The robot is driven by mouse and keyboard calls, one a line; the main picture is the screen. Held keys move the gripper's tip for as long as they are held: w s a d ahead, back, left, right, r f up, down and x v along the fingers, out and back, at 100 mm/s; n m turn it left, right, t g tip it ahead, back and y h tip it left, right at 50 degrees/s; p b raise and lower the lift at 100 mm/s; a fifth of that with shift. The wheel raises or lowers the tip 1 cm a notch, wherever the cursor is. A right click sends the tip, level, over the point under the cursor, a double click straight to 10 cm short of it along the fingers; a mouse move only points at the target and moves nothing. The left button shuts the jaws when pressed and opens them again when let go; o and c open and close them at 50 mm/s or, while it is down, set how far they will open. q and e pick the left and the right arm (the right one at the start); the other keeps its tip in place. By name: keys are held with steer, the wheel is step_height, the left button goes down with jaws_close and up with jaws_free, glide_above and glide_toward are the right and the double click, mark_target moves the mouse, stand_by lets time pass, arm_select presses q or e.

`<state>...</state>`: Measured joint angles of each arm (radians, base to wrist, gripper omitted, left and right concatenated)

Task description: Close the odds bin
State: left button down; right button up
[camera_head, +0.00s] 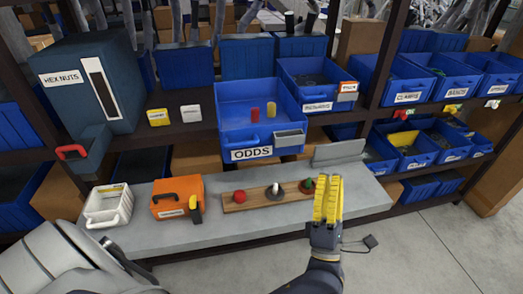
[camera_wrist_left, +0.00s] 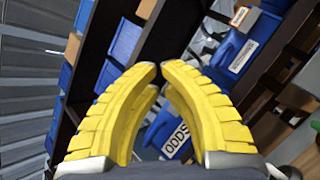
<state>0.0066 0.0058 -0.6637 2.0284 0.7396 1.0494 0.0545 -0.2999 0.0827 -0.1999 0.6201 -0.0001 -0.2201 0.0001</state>
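The odds bin (camera_head: 232,138) is a blue open-topped bin on the middle shelf, with a white ODDS label. It juts forward past the bins beside it. The bin's label side also shows there (camera_wrist_left: 174,140), partly hidden behind a finger. My right gripper is not seen.
The grey bench (camera_head: 230,225) holds a white basket (camera_head: 108,207), an orange case (camera_head: 177,197) and a wooden board (camera_head: 266,197) with small knobs. A dark hex nuts cabinet (camera_head: 85,90) stands left. Blue bins (camera_head: 405,85) fill the right shelves. Floor is open at the lower right.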

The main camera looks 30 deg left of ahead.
arm_select(q)
steer(key=s+a+r+n+g+y, duration=0.3)
steer(key=a+n+y, duration=0.1)
steer(key=n, duration=0.3)
steer(key=n+g+h, duration=0.2)
steer(key=n+g, duration=0.6)
steer(key=n, duration=0.3)
glide_toward(260, 146)
steer(key=shift+m, duration=0.3)
steer(key=x, duration=0.8)
steer(key=shift+w+f, duration=0.1)
steer(key=shift+a, duration=0.15)
